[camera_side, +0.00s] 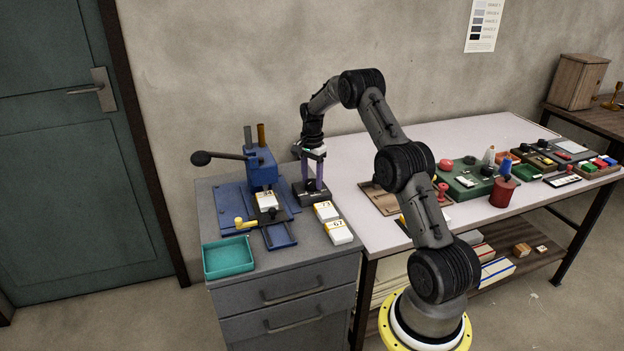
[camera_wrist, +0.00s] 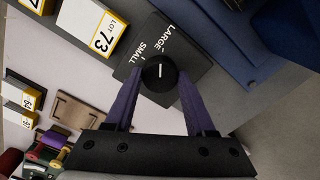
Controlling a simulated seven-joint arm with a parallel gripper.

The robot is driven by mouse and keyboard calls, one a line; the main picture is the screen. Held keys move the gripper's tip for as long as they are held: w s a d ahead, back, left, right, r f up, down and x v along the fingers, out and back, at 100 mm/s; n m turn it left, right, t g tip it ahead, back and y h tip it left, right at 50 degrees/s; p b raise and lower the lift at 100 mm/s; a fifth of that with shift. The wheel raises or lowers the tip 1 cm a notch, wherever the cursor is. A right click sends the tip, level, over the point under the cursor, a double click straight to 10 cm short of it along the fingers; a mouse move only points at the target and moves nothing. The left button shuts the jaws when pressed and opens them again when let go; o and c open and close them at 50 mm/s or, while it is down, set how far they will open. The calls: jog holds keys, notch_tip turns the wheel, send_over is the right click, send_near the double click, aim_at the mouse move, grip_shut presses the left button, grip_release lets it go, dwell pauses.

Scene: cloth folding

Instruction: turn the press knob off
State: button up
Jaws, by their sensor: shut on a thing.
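A round black knob (camera_wrist: 158,86) with a short white line sits on a dark control box (camera_wrist: 186,52), marked LARGE and SMALL. In the wrist view the line runs nearly straight up and down; any further marking is hidden. My gripper (camera_wrist: 160,74) is shut on the knob, with one purple finger on each side. In the side view my gripper (camera_side: 313,184) points down onto the box (camera_side: 312,197), and the knob is mostly hidden between the fingers. The blue press (camera_side: 262,166) stands left of the box, its black-tipped lever sticking out to the left.
Yellow-and-white cartons (camera_side: 337,232) lie on the grey cabinet in front of the box. A green tray (camera_side: 228,258) is at the cabinet's front left. The pale table (camera_side: 450,135) on the right carries a brown board, a green panel and a red canister (camera_side: 502,191).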

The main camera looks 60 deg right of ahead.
grip_shut()
jog(key=shift+n, duration=0.4)
jog(key=n, duration=0.4)
jog(key=shift+n, duration=0.3)
jog(key=n, duration=1.1)
jog(key=shift+n, duration=0.4)
jog(key=n, duration=0.5)
jog(key=shift+r+n, duration=0.1)
jog(key=shift+n, duration=0.2)
